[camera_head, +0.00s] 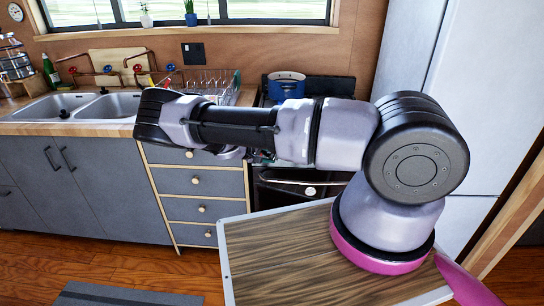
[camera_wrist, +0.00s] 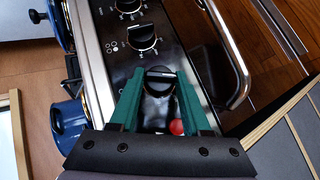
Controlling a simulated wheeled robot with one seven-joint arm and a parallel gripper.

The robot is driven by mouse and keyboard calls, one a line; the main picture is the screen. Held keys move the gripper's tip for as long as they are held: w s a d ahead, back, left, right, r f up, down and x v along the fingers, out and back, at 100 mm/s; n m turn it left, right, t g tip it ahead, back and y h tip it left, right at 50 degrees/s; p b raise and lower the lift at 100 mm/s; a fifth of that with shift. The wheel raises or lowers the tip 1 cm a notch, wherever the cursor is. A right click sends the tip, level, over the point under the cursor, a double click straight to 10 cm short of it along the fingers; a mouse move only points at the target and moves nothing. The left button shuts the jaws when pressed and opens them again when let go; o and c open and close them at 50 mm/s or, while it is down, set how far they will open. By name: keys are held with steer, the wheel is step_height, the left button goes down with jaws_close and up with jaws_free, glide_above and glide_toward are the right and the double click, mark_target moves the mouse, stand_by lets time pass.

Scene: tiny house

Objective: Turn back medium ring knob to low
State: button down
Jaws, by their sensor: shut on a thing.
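The stove's black control panel (camera_wrist: 185,40) shows in the wrist view, with a column of black knobs. The green fingers of my gripper (camera_wrist: 160,76) are shut on a black knob (camera_wrist: 160,73), one finger on each side of it. The knob's raised grip lies about crosswise in the picture. A second knob (camera_wrist: 142,38) and a third knob (camera_wrist: 130,7) sit beyond it, clear of the fingers. The setting marks by the held knob are mostly hidden, so its setting cannot be read. In the head view my arm hides the knobs and my gripper.
A blue pot (camera_head: 286,86) stands on the stove, and blue cookware (camera_wrist: 68,118) shows at the wrist view's left. The sink (camera_head: 85,106) and drawers (camera_head: 200,180) are left of the stove; the fridge (camera_head: 480,80) is right.

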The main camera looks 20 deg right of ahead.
steer(key=shift+f+n+h, duration=0.1)
steer(key=shift+n+h, duration=0.2)
steer(key=shift+h, duration=0.1)
stand_by(0.3)
steer(key=shift+c, duration=1.8)
jaws_free()
steer(key=v, duration=1.1)
steer(key=shift+d, duration=0.1)
